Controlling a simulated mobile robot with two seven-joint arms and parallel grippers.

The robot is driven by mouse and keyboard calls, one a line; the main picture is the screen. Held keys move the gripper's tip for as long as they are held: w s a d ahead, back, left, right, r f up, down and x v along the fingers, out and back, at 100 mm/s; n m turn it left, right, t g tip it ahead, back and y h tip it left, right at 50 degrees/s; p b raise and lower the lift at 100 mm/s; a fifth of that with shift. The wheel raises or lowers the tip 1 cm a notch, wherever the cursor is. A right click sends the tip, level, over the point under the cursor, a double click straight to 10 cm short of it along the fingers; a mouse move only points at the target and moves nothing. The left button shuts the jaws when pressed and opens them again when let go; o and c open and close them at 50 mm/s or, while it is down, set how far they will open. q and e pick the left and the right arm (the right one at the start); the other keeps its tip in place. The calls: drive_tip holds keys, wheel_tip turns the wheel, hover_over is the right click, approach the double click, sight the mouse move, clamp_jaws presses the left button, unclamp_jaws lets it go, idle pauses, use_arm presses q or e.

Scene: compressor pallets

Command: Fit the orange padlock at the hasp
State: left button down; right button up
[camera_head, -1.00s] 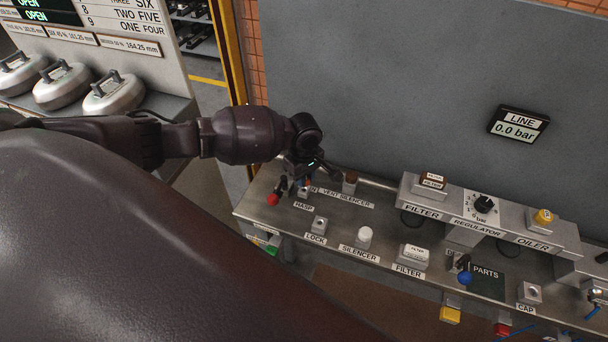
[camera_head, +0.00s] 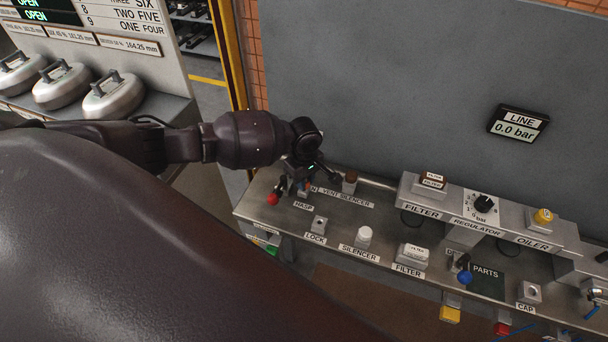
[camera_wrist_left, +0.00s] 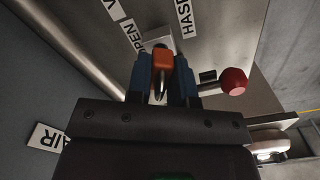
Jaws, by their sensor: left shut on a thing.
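My left gripper (camera_head: 304,188) is low over the left end of the bench, close to the HASP label (camera_head: 303,206). In the left wrist view its two blue fingers (camera_wrist_left: 162,82) are shut on the orange padlock (camera_wrist_left: 163,59). The padlock is at a pale metal block (camera_wrist_left: 155,38) beside the HASP label, which may be the hasp. The fingers and padlock hide the hasp, so I cannot tell whether they touch or are engaged. My right gripper is not in view.
A red-knobbed lever (camera_head: 272,199) stands close beside the gripper; the red knob also shows in the left wrist view (camera_wrist_left: 234,81). A brown-topped vent silencer (camera_head: 350,181) is just right. The LOCK block (camera_head: 319,225) and white silencer (camera_head: 365,236) stand in front. A grey panel (camera_head: 400,90) rises behind.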

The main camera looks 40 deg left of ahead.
use_arm(q)
drive_tip(key=shift+f, duration=0.85)
drive_tip(key=c, duration=0.9)
unclamp_jaws()
drive_tip(key=shift+r, duration=0.15)
wheel_tip(320, 180, up, 10)
drive_tip(key=shift+r, duration=0.25)
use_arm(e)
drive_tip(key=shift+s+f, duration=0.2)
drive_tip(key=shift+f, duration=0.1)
